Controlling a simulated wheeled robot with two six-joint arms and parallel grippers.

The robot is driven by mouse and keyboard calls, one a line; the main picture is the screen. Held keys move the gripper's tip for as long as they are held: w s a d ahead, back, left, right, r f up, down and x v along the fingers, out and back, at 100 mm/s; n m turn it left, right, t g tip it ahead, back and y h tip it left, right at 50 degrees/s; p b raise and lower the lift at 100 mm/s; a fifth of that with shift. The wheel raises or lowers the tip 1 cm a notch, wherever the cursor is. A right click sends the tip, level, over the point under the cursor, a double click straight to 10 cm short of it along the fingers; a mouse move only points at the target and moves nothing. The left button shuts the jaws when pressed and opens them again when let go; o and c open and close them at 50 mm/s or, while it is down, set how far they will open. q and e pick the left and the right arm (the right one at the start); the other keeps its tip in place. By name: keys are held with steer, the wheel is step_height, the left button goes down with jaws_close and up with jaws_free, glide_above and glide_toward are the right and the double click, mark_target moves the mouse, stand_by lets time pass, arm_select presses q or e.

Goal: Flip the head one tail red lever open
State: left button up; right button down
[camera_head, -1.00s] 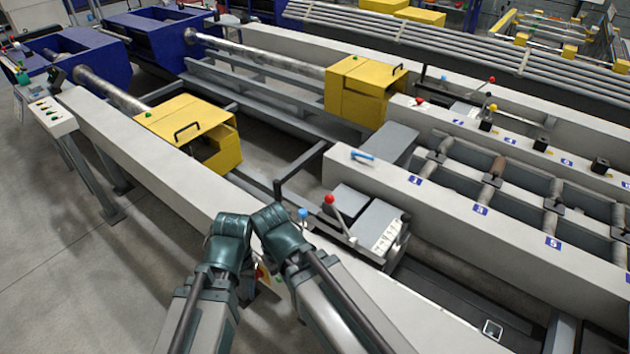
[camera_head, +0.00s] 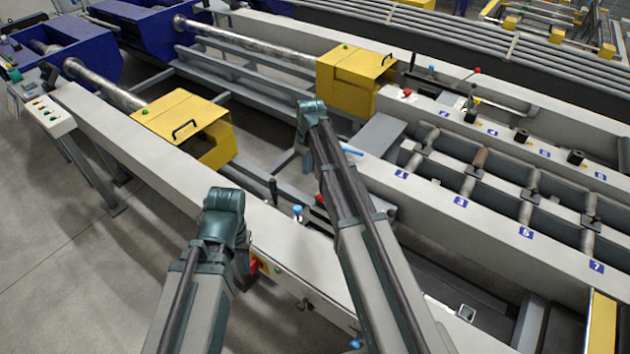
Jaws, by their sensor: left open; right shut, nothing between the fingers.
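A red lever knob (camera_head: 320,199) shows only as a small red patch at the left edge of my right arm. The rest of that lever and the plate under it are hidden behind the arm. A blue-topped lever (camera_head: 298,210) stands close by on its left. More red knobs show on the far beam, one low (camera_head: 406,93) and one on a raised lever (camera_head: 476,71). Both my arms show from behind, and their grippers are hidden by the arm links. The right arm reaches past the near red knob; the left arm is bent by the near beam's edge.
Yellow guard boxes stand on the near (camera_head: 185,125) and far (camera_head: 355,80) lines. A beam (camera_head: 480,215) with numbered blue labels and rollers lies to the right. A blue handle (camera_head: 351,151) lies close to my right arm. Open floor (camera_head: 75,250) lies on the left.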

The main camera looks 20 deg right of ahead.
steer(key=shift+w+d, duration=0.1)
stand_by(0.3)
step_height(320, 180, down, 11)
steer(key=w+b, duration=0.1)
steer(key=b, duration=1)
steer(key=s, duration=0.1)
steer(key=s+d+r+p, duration=0.1)
steer(key=s+r, duration=0.1)
steer(key=shift+s+d+p, duration=0.2)
steer(key=shift+d+p, duration=0.15)
steer(key=shift+p, duration=0.05)
